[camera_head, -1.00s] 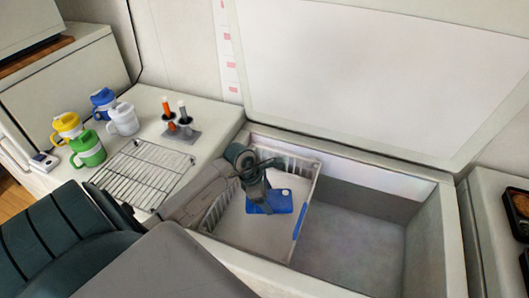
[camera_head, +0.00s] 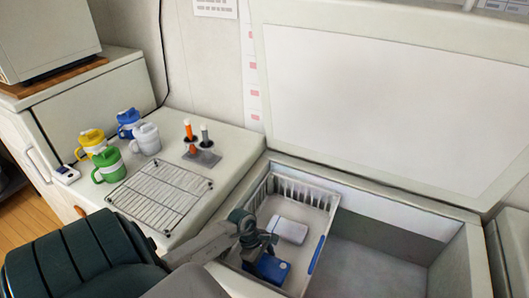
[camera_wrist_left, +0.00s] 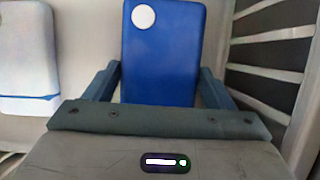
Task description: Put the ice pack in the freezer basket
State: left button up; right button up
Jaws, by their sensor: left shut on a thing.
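The blue ice pack (camera_head: 272,268), with a white round spot, is in the near part of the white wire freezer basket (camera_head: 302,190). My left gripper (camera_head: 261,252) is shut on it, reaching down inside the basket. In the left wrist view the ice pack (camera_wrist_left: 163,62) stands between the two fingers. Whether its lower end touches the basket floor is hidden. A second, pale pack (camera_head: 290,230) lies in the basket beyond the gripper; in the wrist view it shows at left, apart from the blue one. My right gripper is not in view.
The basket hangs at the left of the open chest freezer (camera_head: 375,270), whose right part looks empty. A blue handle (camera_head: 318,255) is on the basket's right rim. A wire rack (camera_head: 163,193), several mugs (camera_head: 107,165) and a marker-like holder (camera_head: 201,155) stand left.

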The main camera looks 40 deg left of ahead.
pick_arm(q)
notch_tip(320, 180, down, 2)
jog(key=shift+f+b, duration=0.25)
jog(key=shift+b, duration=0.15)
jog(key=shift+r, duration=0.1)
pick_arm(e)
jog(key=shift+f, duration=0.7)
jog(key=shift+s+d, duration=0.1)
pick_arm(q)
jog(key=shift+f, duration=0.2)
jog(key=o, duration=1.3)
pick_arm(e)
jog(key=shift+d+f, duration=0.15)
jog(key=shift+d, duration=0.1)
